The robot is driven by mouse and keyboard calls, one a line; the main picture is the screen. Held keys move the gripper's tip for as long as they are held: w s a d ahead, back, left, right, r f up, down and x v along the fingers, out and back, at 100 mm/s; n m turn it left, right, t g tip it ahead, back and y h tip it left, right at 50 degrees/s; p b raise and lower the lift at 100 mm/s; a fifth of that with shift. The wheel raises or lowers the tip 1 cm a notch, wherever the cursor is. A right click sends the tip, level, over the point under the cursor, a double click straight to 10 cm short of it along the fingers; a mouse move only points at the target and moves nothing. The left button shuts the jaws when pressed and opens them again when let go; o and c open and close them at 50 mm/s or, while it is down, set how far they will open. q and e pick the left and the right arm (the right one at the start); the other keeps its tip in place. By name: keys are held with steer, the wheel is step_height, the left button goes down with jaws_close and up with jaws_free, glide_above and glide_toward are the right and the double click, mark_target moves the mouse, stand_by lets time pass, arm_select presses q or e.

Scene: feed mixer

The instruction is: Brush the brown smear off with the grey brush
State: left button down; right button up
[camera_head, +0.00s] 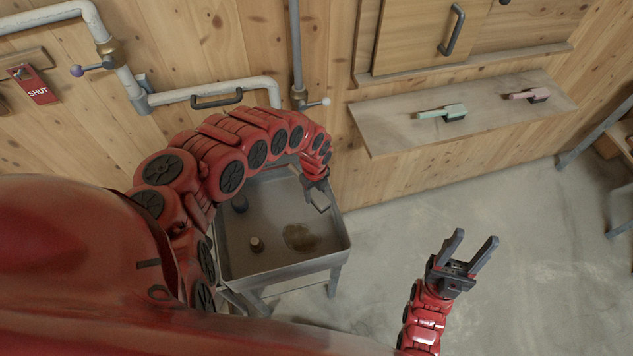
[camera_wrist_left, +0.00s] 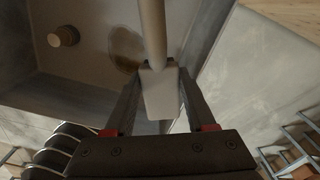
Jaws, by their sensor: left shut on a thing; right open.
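The brown smear (camera_head: 300,237) is a roundish patch on the floor of the grey metal basin (camera_head: 284,271). It also shows in the left wrist view (camera_wrist_left: 125,45), partly hidden by the brush. My left gripper (camera_head: 319,186) is over the basin's right side, shut on the grey brush (camera_wrist_left: 160,93). The brush's block sits between the fingers and its handle extends up the wrist picture. In the head view the brush is small and partly hidden, above and right of the smear. I cannot tell whether it touches the basin. My right gripper (camera_head: 473,244) is open and empty, right of the basin.
A small brown-topped stopper (camera_head: 256,244) stands in the basin left of the smear. A dark round object (camera_head: 240,203) is farther back. A wall shelf (camera_head: 385,128) holds a green brush (camera_head: 442,113) and a pink brush (camera_head: 529,95). Pipes run along the wall.

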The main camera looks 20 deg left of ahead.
arm_select(q)
steer(key=shift+s+f+b, duration=0.1)
steer(key=shift+f+b, duration=0.5)
steer(key=shift+f, duration=0.1)
step_height(320, 180, down, 14)
steer(key=b, duration=1.2)
steer(key=shift+f, duration=0.1)
steer(key=shift+f+b, duration=0.65)
steer(key=shift+b, duration=0.05)
